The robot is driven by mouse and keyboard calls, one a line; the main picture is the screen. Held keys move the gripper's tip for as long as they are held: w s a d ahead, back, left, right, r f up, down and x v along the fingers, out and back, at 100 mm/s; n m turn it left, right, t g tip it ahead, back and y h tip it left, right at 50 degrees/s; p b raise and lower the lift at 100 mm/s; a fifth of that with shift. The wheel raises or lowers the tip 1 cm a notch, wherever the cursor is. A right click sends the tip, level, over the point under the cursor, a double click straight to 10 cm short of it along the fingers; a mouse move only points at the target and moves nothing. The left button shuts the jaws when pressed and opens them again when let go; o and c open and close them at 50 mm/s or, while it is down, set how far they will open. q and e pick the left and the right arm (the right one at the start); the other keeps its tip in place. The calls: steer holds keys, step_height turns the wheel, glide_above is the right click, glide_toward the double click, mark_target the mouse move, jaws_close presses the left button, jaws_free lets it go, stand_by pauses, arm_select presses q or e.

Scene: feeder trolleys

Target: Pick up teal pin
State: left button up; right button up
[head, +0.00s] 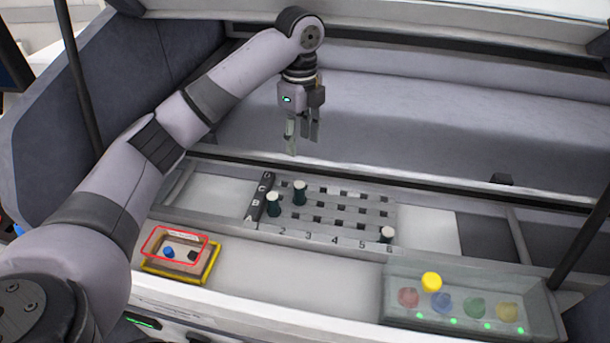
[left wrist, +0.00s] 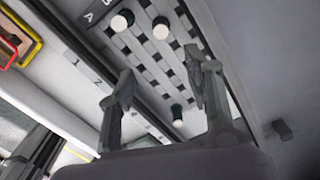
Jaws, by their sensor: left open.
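Two dark teal pins with white tops stand upright in the grey slotted rack (head: 345,222): one teal pin (head: 273,205) near row B at the left end, and another teal pin (head: 299,194) just behind and right of it. A third white-topped pin (head: 387,235) stands at the right front near number 6; its body colour is hard to tell. My left gripper (head: 303,143) is open and empty, pointing down, above and behind the rack. In the left wrist view the open fingers (left wrist: 160,82) frame the rack, with the white pin tops (left wrist: 122,20) beyond them. My right gripper is not seen.
A small tray with red and yellow frames (head: 208,262) holds a blue piece and a dark piece at the front left. A clear bin (head: 545,305) at the front right holds several coloured round pieces. The pale surface between them (head: 300,285) is clear.

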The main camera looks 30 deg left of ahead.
arm_select(q)
steer(key=p, duration=0.1)
glide_toward(299, 184)
steer(key=f, duration=0.6)
steer(key=shift+d+f, duration=0.3)
steer(key=shift+f, duration=0.1)
steer(key=f, duration=0.3)
steer(key=f+p, duration=0.1)
steer(key=shift+a+f, duration=0.15)
steer(key=shift+a, duration=0.15)
steer(key=shift+f, duration=0.45)
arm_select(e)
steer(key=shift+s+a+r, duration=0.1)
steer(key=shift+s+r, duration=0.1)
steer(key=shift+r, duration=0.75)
arm_select(q)
steer(key=shift+c, duration=0.5)
jaws_close()
